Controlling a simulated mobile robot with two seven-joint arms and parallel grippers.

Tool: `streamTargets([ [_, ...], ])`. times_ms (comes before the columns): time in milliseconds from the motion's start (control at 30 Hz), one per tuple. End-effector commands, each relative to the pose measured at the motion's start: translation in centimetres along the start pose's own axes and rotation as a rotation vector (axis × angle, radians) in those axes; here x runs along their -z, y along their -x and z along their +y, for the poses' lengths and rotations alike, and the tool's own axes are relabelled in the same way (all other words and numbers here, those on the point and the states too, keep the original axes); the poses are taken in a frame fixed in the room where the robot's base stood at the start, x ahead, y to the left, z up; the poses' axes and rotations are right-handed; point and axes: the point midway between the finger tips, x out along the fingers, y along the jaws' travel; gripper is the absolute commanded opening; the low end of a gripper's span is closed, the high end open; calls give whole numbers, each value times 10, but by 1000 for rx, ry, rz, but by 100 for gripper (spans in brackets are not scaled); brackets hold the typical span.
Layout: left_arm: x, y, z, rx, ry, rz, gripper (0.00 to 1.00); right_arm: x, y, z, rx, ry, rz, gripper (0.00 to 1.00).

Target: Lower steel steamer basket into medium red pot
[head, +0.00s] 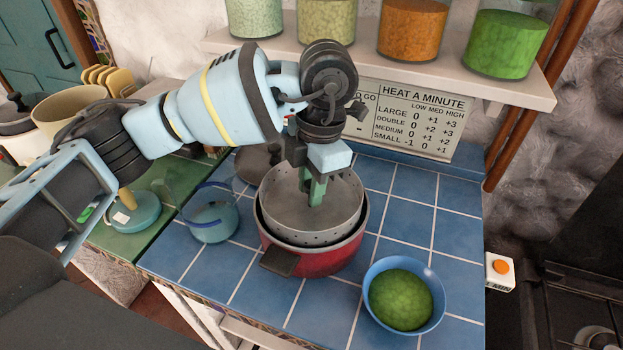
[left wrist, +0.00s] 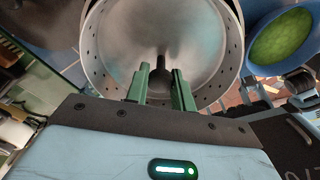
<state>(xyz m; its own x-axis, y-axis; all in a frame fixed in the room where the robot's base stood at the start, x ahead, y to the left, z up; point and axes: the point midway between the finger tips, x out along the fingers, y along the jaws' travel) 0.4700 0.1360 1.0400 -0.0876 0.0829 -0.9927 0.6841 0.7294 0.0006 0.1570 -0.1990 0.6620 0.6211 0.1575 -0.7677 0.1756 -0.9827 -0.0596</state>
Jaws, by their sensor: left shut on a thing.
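The steel steamer basket (head: 335,218) is a round grey bowl with small holes around its side. It sits level over the mouth of the red pot (head: 312,262), its lower part inside the rim and its upper wall standing above it. The pot has a dark handle at the front left. My left gripper (head: 315,190) reaches down into the basket. In the left wrist view its green fingers (left wrist: 161,88) are shut on the dark post at the middle of the basket (left wrist: 115,40). Whether the basket touches the pot's bottom is hidden.
A blue bowl of green food (head: 402,296) stands close at the pot's front right. A blue-rimmed glass vessel (head: 211,212) stands at its left. A shelf (head: 400,66) with several jars hangs behind. Blue tiles (head: 420,215) are clear at the right.

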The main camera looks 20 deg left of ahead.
Motion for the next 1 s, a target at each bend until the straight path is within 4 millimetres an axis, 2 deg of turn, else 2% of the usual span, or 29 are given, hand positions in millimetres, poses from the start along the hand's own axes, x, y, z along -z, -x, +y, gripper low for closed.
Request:
streamTargets([
  [400,-1,-12,0,-1,0,0,0,-6,-1,2,1,7,-11,36],
  [1000,-2,-15,0,0,0,-1,0,-8,-2,1,1,4,-13,36],
])
